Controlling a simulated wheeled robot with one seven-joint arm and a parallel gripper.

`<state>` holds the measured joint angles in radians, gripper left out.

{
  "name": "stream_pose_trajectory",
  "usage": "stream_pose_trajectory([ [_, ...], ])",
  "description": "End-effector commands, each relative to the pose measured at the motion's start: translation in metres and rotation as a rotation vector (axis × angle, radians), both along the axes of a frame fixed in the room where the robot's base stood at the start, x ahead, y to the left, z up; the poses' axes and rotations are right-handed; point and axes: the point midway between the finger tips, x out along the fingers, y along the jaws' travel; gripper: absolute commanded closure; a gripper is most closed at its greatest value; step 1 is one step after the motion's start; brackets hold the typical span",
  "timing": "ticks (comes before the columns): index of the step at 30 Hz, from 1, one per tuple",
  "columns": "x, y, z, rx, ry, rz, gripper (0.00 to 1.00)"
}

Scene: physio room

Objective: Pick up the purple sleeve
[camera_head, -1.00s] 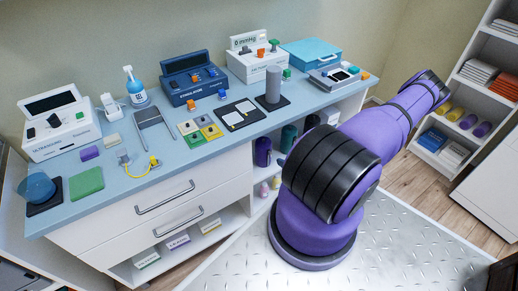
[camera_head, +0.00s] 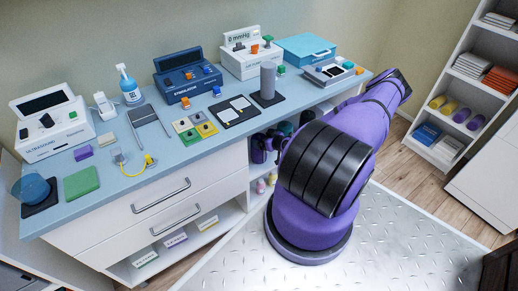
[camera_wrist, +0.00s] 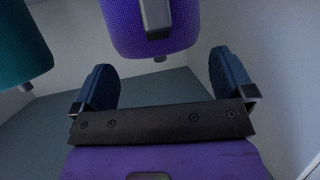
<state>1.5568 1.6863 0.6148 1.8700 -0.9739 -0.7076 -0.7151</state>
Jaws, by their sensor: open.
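A purple sleeve (camera_wrist: 150,28) with a grey strap down its front hangs into the top of the wrist view; its upper part is cut off. My gripper (camera_wrist: 162,62) has its two dark blue fingers wide apart, to the lower left and lower right of the sleeve's bottom end. Neither finger appears to touch it. In the head view a purple sleeve (camera_head: 258,150) shows in the cabinet's open compartment, left of my arm. I cannot make out my gripper in the head view.
A teal sleeve (camera_wrist: 22,50) is close on the left in the wrist view. The compartment's pale wall (camera_wrist: 285,60) is on the right. The blue bench top (camera_head: 150,185) above holds several devices. A shelf (camera_head: 430,155) with towels and rolls stands at the right.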

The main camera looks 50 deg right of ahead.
Motion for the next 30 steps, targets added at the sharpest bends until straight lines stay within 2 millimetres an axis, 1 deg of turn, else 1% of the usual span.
stream_pose_trajectory([
  [1,0.009,0.000,-0.004,0.001,-0.002,-0.002,0.00],
  [6,0.026,-0.002,-0.011,0.000,-0.001,-0.001,0.00],
  [9,0.030,-0.003,-0.012,0.000,-0.001,-0.001,0.00],
  [15,0.031,-0.003,-0.013,0.000,-0.001,-0.001,0.00],
  [16,0.031,-0.003,-0.013,0.000,-0.001,-0.001,0.02],
  [17,0.031,-0.003,-0.013,0.000,-0.001,-0.001,0.09],
  [18,0.031,-0.003,-0.013,0.000,-0.001,-0.001,0.18],
  [20,0.031,-0.003,-0.013,0.000,-0.001,-0.001,0.32],
  [21,0.030,-0.003,-0.013,0.000,-0.001,-0.001,0.41],
  [23,0.030,-0.003,-0.013,0.000,-0.001,-0.001,0.55],
  [24,0.031,-0.003,-0.012,0.000,-0.001,-0.001,0.58],
  [30,0.031,-0.003,-0.012,0.000,-0.001,-0.001,0.58],
])
